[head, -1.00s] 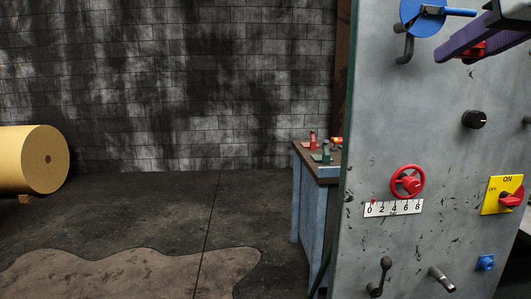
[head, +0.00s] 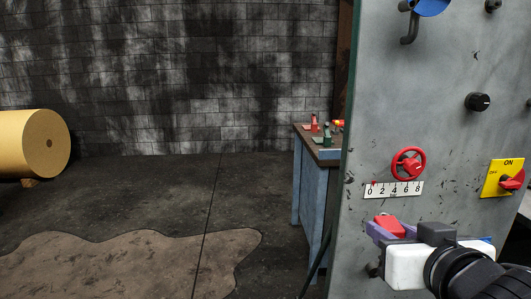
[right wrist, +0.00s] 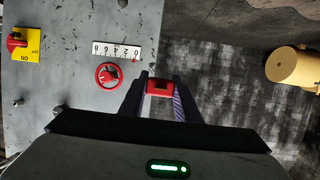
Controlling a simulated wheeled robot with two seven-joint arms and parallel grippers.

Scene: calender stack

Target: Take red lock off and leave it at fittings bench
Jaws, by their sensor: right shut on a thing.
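The red lock (head: 389,226) is held between the purple fingers of my right gripper (head: 391,231). In the right wrist view the lock (right wrist: 158,87) shows between the two fingertips, which are shut on it. The gripper is in front of the lower part of the grey machine panel, apart from the blue disc (head: 430,5) at the top. The fittings bench (head: 309,185), blue with a dark wooden top, stands to the left of the panel and further back. My left gripper is not in view.
A red wheel (head: 408,163) above a number scale (head: 394,189), a black knob (head: 479,102) and a yellow ON/OFF switch (head: 502,179) are on the panel. Small red and green fittings (head: 327,133) stand on the bench. A yellow roll (head: 35,144) is at far left; the floor between is open.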

